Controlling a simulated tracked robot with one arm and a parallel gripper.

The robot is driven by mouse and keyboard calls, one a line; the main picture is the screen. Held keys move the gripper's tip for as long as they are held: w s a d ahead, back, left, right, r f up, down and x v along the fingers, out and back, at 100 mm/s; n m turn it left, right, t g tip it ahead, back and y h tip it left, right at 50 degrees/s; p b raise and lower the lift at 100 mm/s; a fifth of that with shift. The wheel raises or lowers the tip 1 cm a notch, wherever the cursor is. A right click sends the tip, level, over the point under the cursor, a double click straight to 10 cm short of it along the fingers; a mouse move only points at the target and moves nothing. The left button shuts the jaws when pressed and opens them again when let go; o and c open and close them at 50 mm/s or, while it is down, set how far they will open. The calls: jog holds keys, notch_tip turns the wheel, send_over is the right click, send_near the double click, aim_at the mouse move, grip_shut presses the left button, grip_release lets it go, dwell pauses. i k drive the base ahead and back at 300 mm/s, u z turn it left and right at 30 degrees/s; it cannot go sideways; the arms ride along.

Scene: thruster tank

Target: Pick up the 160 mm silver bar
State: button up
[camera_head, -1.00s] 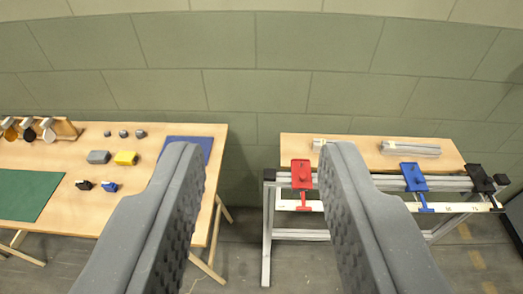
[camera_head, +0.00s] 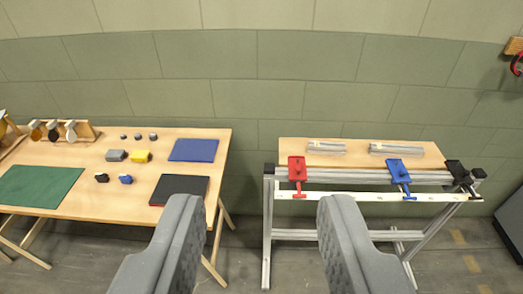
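Two silver bar-shaped pieces lie flat on the wooden top of the right-hand bench. The shorter silver bar (camera_head: 326,147) is on the left and the longer silver bar (camera_head: 397,149) is to its right. I cannot tell from the picture which one is 160 mm. My gripper (camera_head: 260,205) shows as two grey textured fingers at the bottom of the view. They are wide apart with nothing between them, and well short of both benches.
The right bench (camera_head: 290,150) has a red clamp (camera_head: 298,170), a blue clamp (camera_head: 398,172) and a black clamp (camera_head: 460,175) along its front rail. The left table (camera_head: 140,185) holds small blocks, a blue mat (camera_head: 194,150), a black mat (camera_head: 182,188) and a green mat (camera_head: 38,187). A floor gap separates them.

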aim_at(319, 147)
jog(key=z, duration=0.2)
jog(key=i, duration=0.8)
jog(key=u, duration=0.3)
jog(key=k, duration=0.75)
jog(key=z, duration=0.3)
jog(key=i, duration=0.85)
jog(key=u, duration=0.1)
